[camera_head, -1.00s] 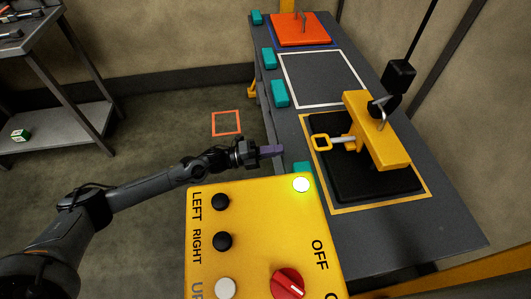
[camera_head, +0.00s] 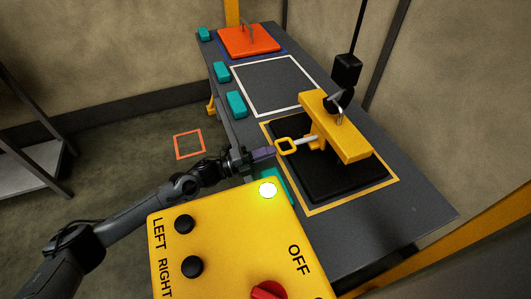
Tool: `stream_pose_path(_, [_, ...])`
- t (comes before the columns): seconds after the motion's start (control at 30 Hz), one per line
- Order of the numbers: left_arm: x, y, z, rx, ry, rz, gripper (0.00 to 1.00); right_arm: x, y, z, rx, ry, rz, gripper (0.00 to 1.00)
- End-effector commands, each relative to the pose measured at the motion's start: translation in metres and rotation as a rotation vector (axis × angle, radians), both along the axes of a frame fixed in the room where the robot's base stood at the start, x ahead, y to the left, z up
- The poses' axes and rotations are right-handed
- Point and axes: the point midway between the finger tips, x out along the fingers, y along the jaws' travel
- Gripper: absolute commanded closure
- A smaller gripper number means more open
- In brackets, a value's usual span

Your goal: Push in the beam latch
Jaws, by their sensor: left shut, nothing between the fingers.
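The beam sits over a black pad on the grey table. My left gripper (camera_head: 265,153) comes in from the left with its purple-grey fingers shut and empty. Its fingertips are at the left edge of the ring; I cannot tell whether they touch. My right gripper is not in view.
A yellow control box (camera_head: 225,235) with black buttons, a lit lamp and a red knob fills the near foreground. A black hook block (camera_head: 347,70) hangs at the beam. Teal blocks (camera_head: 236,103) line the table's left edge. An orange plate (camera_head: 249,41) lies at the far end.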

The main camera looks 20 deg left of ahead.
Motion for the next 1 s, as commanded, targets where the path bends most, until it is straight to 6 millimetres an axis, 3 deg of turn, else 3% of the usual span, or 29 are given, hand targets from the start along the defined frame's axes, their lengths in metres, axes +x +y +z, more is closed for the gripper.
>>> stream_pose_path(0.17, [0.009, -0.009, -0.003, -0.003, -0.001, 0.000, 1.00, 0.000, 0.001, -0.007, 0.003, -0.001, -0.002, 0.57])
stream_pose_path(0.5, [0.053, -0.058, -0.002, -0.002, -0.001, 0.000, 1.00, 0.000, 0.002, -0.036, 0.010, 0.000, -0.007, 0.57])
stream_pose_path(1.0, [0.054, -0.061, 0.000, -0.001, 0.001, 0.000, 1.00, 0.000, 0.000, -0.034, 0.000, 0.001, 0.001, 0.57])
